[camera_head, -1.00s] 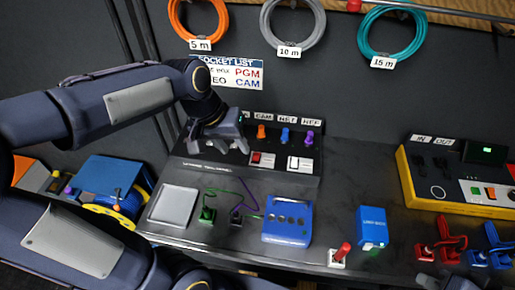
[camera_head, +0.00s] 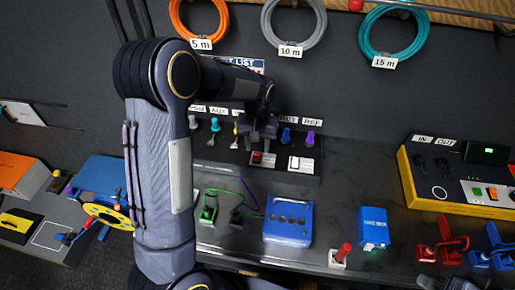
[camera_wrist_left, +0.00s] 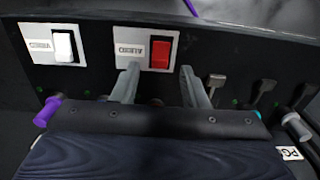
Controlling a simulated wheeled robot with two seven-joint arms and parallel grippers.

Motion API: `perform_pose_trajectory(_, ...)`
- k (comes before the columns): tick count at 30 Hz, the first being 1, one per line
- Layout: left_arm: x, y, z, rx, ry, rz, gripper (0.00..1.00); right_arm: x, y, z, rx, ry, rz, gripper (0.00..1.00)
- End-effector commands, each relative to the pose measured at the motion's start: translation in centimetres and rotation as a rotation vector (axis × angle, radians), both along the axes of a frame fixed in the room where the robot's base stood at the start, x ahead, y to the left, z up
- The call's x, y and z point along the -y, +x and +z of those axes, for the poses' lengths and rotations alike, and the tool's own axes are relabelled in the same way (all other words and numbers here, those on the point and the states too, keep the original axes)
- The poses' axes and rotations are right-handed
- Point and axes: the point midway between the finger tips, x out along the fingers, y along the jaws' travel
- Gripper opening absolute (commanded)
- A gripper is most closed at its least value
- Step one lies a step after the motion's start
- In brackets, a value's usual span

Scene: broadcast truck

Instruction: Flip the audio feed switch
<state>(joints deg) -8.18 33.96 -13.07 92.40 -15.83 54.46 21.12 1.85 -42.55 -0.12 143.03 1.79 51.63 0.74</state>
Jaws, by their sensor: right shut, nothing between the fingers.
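The audio feed switch is a red rocker (camera_head: 262,160) on a white plate on the dark sloped panel. In the left wrist view the red rocker (camera_wrist_left: 160,53) sits at the right of its plate, whose lettering appears upside down. My left gripper (camera_head: 258,143) is just behind the switch in the head view. In the left wrist view its two fingers (camera_wrist_left: 160,70) stand apart, one either side below the rocker, with nothing held. I cannot tell whether they touch the panel. My right gripper (camera_head: 448,283) shows only partly at the bottom right edge, shut and empty.
A white rocker on a camera plate (camera_head: 301,164) is beside the red one. Coloured plugs (camera_head: 286,136) line the panel's back row. A blue box (camera_head: 288,221), a red-lever switch (camera_head: 341,254) and a smaller blue box (camera_head: 373,227) stand in front. A yellow-edged unit (camera_head: 455,175) is at right.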

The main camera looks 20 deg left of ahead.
Motion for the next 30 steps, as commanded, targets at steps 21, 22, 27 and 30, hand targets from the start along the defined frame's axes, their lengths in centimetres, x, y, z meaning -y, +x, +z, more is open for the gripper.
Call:
perform_pose_trajectory(21, 0.0, 0.0, -2.4, 0.001, -0.001, 0.000, 0.14, 0.0, 0.0, 0.2, 0.000, 0.000, 0.000, 0.00)
perform_pose_trajectory(22, 0.0, 0.0, -2.4, 0.001, -0.001, 0.000, 0.10, 0.0, 0.0, 0.2, 0.000, 0.000, 0.000, 0.00)
perform_pose_trajectory(27, 0.0, 0.0, -2.4, 0.002, 0.000, 0.000, 0.00, 0.0, 0.0, 0.2, 0.000, 0.000, 0.000, 0.00)
perform_pose_trajectory(30, 0.1, -0.1, -2.7, 0.027, 0.007, -0.001, 0.00, 0.0, 0.0, -0.7, 0.000, 0.000, 0.000, 0.00)
